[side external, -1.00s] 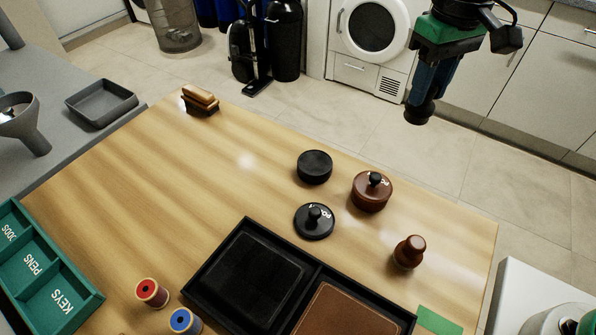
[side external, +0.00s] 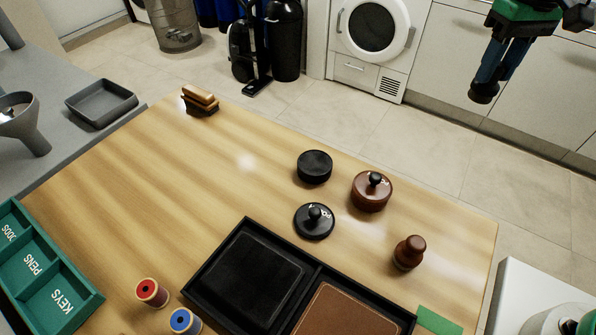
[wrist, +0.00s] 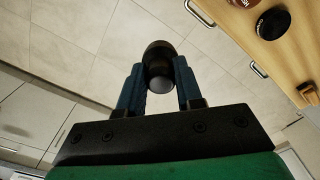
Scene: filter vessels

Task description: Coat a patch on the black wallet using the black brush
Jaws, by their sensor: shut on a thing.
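My gripper (side external: 490,80) is up at the top right, beyond the table's far right edge and above the floor. Its blue fingers are shut on the black brush (wrist: 158,60), a dark rounded piece that shows between the fingertips in the wrist view. The brush end (side external: 483,93) points down in the side view. The black wallet (side external: 253,278) lies flat in the left compartment of a black tray (side external: 193,289). A black pot (side external: 314,168) stands on the table, with a knobbed black lid (side external: 314,222) lying separately in front of it. My gripper is far from the wallet and pot.
A brown pot with its lid on (side external: 371,192) and a brown brush (side external: 409,253) stand at the right. A brown wallet (side external: 345,312) fills the tray's right compartment. Red (side external: 152,292) and blue (side external: 185,321) spools and a teal organiser (side external: 45,270) are left.

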